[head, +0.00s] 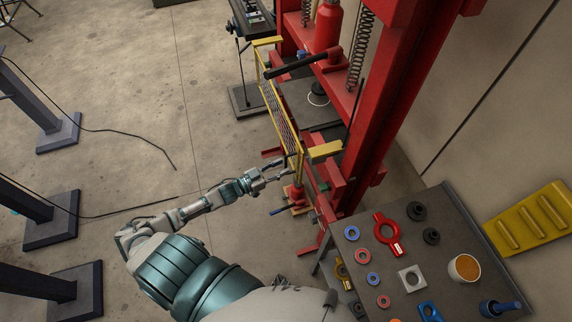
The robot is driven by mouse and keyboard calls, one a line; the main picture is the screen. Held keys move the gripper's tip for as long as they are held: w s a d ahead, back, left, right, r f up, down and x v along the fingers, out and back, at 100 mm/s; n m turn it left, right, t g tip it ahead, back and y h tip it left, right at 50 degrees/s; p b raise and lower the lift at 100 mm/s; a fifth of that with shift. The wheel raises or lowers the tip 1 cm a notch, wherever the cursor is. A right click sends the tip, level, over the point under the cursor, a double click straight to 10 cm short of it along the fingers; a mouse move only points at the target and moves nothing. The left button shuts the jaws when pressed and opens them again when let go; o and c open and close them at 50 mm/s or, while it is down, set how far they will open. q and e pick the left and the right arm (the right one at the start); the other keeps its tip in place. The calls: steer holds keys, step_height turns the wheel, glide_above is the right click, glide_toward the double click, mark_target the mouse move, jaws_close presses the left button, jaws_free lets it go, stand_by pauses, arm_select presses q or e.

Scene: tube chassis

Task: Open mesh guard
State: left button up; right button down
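The mesh guard (279,108) is a yellow-framed panel with dark mesh. It stands along the front of the red press (383,110), between yellow brackets at its far end (267,42) and near end (324,151). My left gripper (284,169) is beside the guard's near lower end, with its fingers spread apart and nothing seen between them. Whether a finger touches the frame is too small to tell. My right gripper is out of view.
A grey table (459,278) with rings, a cup and several small parts stands at the lower right, near a yellow ramp (532,218). A small red jack (296,193) is on the floor below the gripper. Dark posts and a cable (130,134) are at left. The floor between is clear.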

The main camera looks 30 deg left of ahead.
arm_select(q)
steer(key=shift+x, duration=1.4)
steer(key=shift+a, duration=0.1)
jaws_close()
